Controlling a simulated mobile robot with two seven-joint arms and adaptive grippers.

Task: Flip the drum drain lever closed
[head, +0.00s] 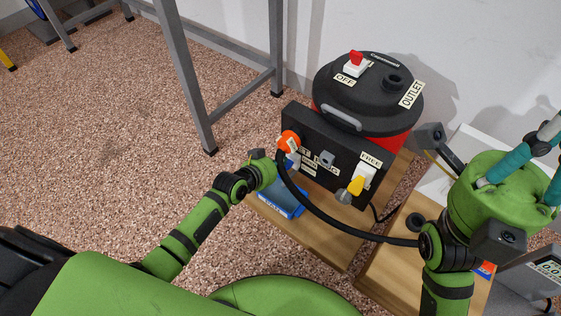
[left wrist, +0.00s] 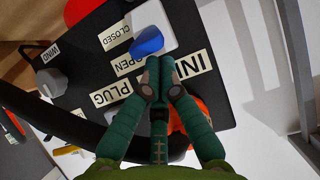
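In the left wrist view the blue drain lever (left wrist: 147,42) sits on a pale plate (left wrist: 176,32) on the black panel (left wrist: 82,85). Its tip lies beside the CLOSED label (left wrist: 117,33) and the OPEN label (left wrist: 126,64); I cannot tell which it is set to. My left gripper (left wrist: 158,72) has its teal fingertips together just short of the lever; contact is unclear. In the head view this gripper (head: 278,167) is at the panel's left end and largely covers the lever. My right gripper (head: 548,150) is raised at the right, partly cut off, with nothing visible in it.
The red drum (head: 405,142) with its black lid stands behind the panel. An orange fitting (head: 289,141) is close to my left gripper, and a black hose (head: 330,222) curves across the front. A yellow lever (head: 356,185) and blue box (head: 284,201) are nearby.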

